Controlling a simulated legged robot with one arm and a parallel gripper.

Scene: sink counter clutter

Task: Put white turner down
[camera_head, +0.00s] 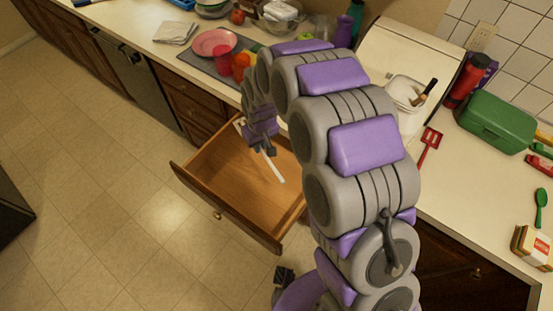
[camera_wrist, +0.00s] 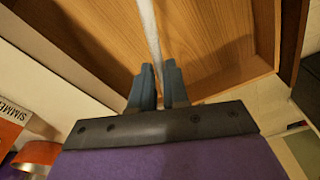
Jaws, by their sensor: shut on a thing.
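My gripper (camera_head: 268,148) is over the open wooden drawer (camera_head: 228,190) in the head view. It is shut on the white turner (camera_head: 275,170), whose thin white end points down toward the drawer. In the wrist view my gripper (camera_wrist: 159,82) has the turner's white handle (camera_wrist: 150,30) between its fingers, with the bare wooden drawer (camera_wrist: 215,35) behind it. I cannot tell whether the turner touches the drawer bottom. The rest of the turner is hidden or out of view.
A red slotted turner (camera_head: 429,143) lies on the counter at right, near a green box (camera_head: 495,122). The drawer's visible floor is clear.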

